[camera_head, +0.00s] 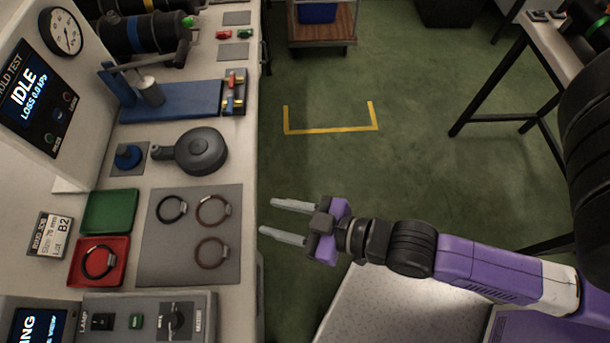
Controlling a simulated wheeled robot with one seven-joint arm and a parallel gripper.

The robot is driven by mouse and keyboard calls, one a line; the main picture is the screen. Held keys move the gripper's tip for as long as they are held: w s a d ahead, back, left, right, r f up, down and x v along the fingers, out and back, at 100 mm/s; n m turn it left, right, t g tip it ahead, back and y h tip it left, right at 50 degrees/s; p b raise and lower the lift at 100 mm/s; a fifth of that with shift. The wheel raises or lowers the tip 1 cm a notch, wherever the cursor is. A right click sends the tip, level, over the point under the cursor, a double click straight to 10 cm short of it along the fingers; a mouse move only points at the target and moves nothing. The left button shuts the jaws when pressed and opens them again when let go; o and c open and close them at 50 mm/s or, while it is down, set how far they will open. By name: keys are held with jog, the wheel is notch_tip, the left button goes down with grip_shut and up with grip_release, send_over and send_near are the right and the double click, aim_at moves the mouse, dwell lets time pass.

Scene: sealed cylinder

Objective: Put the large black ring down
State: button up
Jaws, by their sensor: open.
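Two black rings are in view. One black ring (158,208) lies flat on the grey mat (164,262), at its upper left. The other black ring (82,263) lies in the red tray (76,278). I cannot tell for sure which is the larger. Two brown rings, an upper one (198,211) and a lower one (196,254), lie on the right half of the mat. My gripper (267,217) is open and empty, its fingers pointing left. Its fingertips are just right of the bench edge, apart from every ring.
An empty green tray (109,212) sits above the red one. A round dark grey part (203,151) and a blue knob (128,157) stand behind the mat. A control box (150,318) is in front. The green floor (420,170) right of the bench is mostly clear.

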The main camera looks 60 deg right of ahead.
jog(key=s+d+r+m+h, duration=0.2)
jog(key=s+r, duration=0.5)
jog(key=s, duration=0.4)
jog(key=shift+s+d+r+m+t+h, duration=0.25)
jog(key=shift+d+m+t+h, duration=0.15)
jog(key=shift+d, duration=0.1)
dwell(1.6)
